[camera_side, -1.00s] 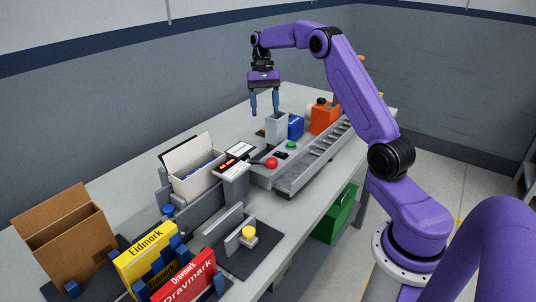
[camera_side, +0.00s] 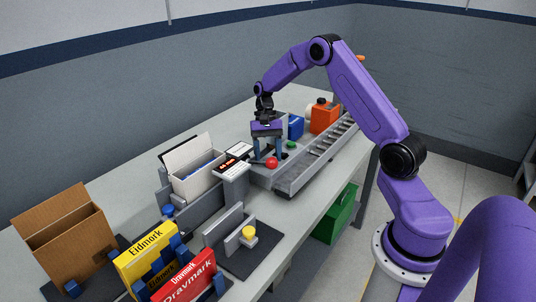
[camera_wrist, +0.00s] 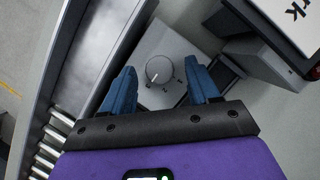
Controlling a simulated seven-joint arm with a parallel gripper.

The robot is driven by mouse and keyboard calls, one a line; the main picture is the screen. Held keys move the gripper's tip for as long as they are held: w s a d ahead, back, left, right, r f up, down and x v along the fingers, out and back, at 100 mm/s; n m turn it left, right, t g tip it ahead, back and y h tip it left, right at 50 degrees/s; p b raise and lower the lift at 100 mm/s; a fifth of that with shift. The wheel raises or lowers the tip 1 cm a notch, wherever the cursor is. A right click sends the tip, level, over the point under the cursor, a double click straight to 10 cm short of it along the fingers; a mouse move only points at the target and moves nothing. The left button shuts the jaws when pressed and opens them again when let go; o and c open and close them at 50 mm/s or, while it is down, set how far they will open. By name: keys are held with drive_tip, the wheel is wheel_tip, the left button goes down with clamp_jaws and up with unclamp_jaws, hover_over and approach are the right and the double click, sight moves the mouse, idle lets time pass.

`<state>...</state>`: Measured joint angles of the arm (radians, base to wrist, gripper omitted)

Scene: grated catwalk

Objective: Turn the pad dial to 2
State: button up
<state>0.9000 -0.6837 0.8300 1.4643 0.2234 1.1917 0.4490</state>
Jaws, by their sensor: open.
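The pad dial (camera_wrist: 159,70) is a round grey knob on a light grey pad (camera_wrist: 184,43) in the wrist view. A pale mark on the knob points to the lower left. Small numerals stand around its lower side, with a 2 roughly below the knob; the others are hard to read. My gripper (camera_wrist: 160,68) is open, its blue fingers apart on the left and right of the dial, with no visible contact. In the side view my gripper (camera_side: 266,156) points down beside the red button (camera_side: 272,162); I cannot make out the dial there.
A grey post with a display (camera_side: 232,166) and an open white box (camera_side: 196,172) stand left of my gripper. A roller conveyor (camera_side: 318,152) runs on the right. Blue (camera_side: 296,127) and orange (camera_side: 324,117) boxes stand behind. A green button (camera_side: 291,145) is close by.

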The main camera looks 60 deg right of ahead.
drive_tip(key=shift+f, duration=0.1)
drive_tip(key=c, duration=1)
drive_tip(key=shift+c, duration=0.2)
drive_tip(key=n, duration=0.2)
drive_tip(key=n+h, duration=0.1)
drive_tip(key=n, duration=0.1)
drive_tip(key=shift+w+a+n+g+h, duration=0.2)
drive_tip(key=shift+n+g+h, duration=0.1)
drive_tip(key=shift+g, duration=0.1)
drive_tip(key=shift+a+n+h, duration=0.1)
drive_tip(key=shift+n+h, duration=0.6)
drive_tip(key=shift+n, duration=1.3)
drive_tip(key=o, duration=1)
